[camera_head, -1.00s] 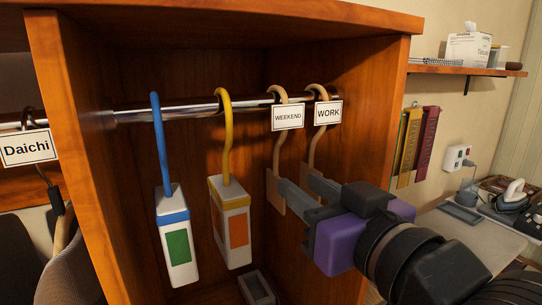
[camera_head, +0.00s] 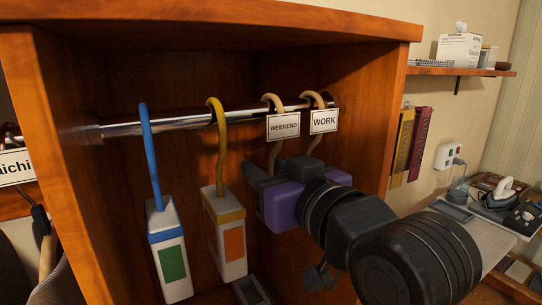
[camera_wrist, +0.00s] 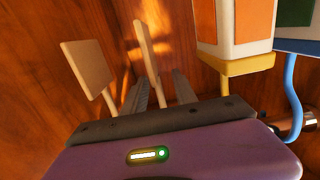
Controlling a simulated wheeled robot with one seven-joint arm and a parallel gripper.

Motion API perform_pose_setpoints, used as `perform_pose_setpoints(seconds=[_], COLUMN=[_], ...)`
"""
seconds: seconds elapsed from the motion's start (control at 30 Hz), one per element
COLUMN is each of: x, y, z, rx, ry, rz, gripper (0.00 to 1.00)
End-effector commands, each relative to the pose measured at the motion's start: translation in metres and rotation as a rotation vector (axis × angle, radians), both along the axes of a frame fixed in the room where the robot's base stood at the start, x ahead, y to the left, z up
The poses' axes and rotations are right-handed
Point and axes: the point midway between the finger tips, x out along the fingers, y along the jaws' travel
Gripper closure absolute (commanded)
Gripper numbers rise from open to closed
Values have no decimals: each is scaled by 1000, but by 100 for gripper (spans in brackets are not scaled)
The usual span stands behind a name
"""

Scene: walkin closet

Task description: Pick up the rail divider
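Two beige hook-shaped rail dividers hang from the metal rail: the WEEKEND divider (camera_head: 274,157) and, to its right, the WORK divider (camera_head: 313,144). My purple-bodied gripper (camera_head: 262,178) is below the WEEKEND label and hides the lower ends of both dividers in the head view. In the wrist view, my gripper (camera_wrist: 160,90) is open, its two grey fingers apart. One beige plate (camera_wrist: 146,52), seen nearly edge-on, reaches between the fingers; contact is not clear. The other beige plate (camera_wrist: 88,72) is left of and outside the fingers.
The metal rail (camera_head: 160,125) crosses the wooden cabinet (camera_head: 365,140). A blue-hooked hanging box (camera_head: 158,222) and a yellow-hooked hanging box (camera_head: 217,212) hang left of my gripper. A small grey tray (camera_head: 252,291) lies below. The cabinet's right side wall is close to my arm.

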Motion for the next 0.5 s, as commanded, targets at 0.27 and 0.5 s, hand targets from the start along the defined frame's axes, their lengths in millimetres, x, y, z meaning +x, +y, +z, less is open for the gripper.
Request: perform_pose_setpoints(seconds=[0.27,0.5], x=[12,12], y=[8,8], z=[-1,-1], rx=[1,1], ry=[-1,-1], rz=[-1,-1], gripper=[66,90])
